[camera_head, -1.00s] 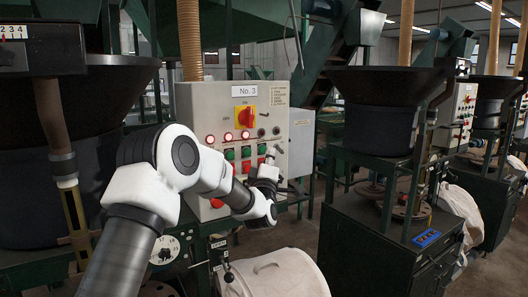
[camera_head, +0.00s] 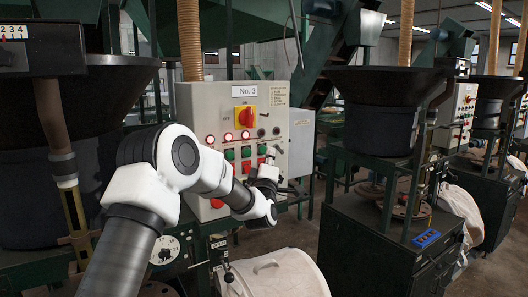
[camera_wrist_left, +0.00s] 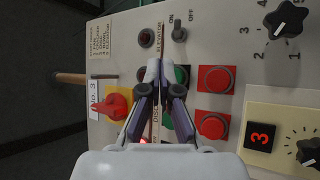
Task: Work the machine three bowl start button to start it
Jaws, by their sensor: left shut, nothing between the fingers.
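The grey control panel (camera_head: 222,98) of machine No. 3 faces me, with red lamps and rows of green and red buttons. My left gripper (camera_head: 271,155) is at the right end of those rows. In the left wrist view, its fingers (camera_wrist_left: 160,65) are together, empty, and lie over the area of a green button (camera_wrist_left: 182,75), which they partly cover. I cannot tell whether they touch it. A red button (camera_wrist_left: 215,79) and another red button (camera_wrist_left: 212,125) show clear of the fingers. Labels near the fingers read "ELEVATOR" and "DISC". The right gripper does not show.
A red rotary switch (camera_head: 245,117) on a yellow plate sits above the lamps. A white drum (camera_head: 275,275) stands below. Dark hoppers (camera_head: 375,108) stand to the right.

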